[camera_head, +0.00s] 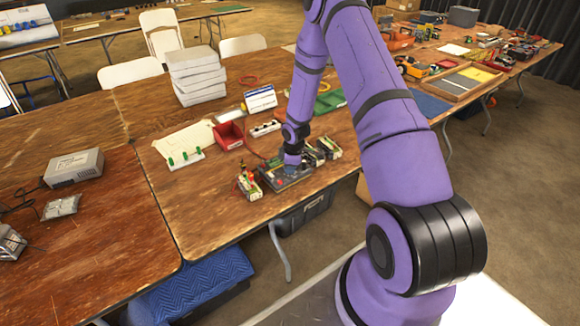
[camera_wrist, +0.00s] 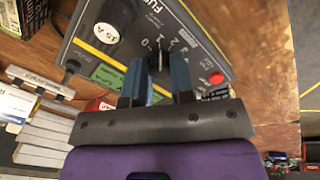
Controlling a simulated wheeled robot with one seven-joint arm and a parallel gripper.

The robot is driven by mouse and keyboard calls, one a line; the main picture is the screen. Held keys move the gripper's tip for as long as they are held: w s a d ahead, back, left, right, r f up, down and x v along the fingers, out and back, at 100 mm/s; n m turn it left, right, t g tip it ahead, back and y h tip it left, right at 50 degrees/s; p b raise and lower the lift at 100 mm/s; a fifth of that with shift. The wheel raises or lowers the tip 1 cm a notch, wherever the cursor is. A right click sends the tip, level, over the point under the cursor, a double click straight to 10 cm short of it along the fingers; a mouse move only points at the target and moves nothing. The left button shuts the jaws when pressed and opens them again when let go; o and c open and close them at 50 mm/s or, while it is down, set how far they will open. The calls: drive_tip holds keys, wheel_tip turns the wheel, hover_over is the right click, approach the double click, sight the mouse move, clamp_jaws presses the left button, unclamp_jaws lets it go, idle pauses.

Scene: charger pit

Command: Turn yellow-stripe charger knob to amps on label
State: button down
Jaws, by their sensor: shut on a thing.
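The charger (camera_wrist: 205,50) is a dark grey box with a yellow stripe along its panel edge; in the head view the charger (camera_head: 287,174) sits near the table's front edge. A white label reading 15 A (camera_wrist: 106,33) is on a round black part of the panel. My gripper (camera_wrist: 157,82) points at the panel, its two blue fingers closed around a small dark knob (camera_wrist: 158,62), mostly hidden between them. Scale marks and a 0 show beside the knob; its exact setting is unclear. In the head view my gripper (camera_head: 291,162) is over the charger, its fingertips too small to read.
A red button (camera_wrist: 217,78) and a green label (camera_wrist: 108,77) are close to the fingers. Small devices stand at both sides of the charger, on the left (camera_head: 248,185) and right (camera_head: 327,148). A red bin (camera_head: 229,135) and white stack (camera_head: 196,75) are behind.

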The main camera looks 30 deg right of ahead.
drive_tip(key=m, duration=0.5)
idle(0.5)
drive_tip(key=c, duration=1)
unclamp_jaws()
drive_tip(key=r, duration=0.3)
drive_tip(key=s+r, duration=0.1)
drive_tip(key=r, duration=0.3)
drive_tip(key=s+r, duration=0.1)
drive_tip(key=r, duration=0.2)
drive_tip(key=shift+r, duration=0.35)
drive_tip(key=shift+w, duration=0.1)
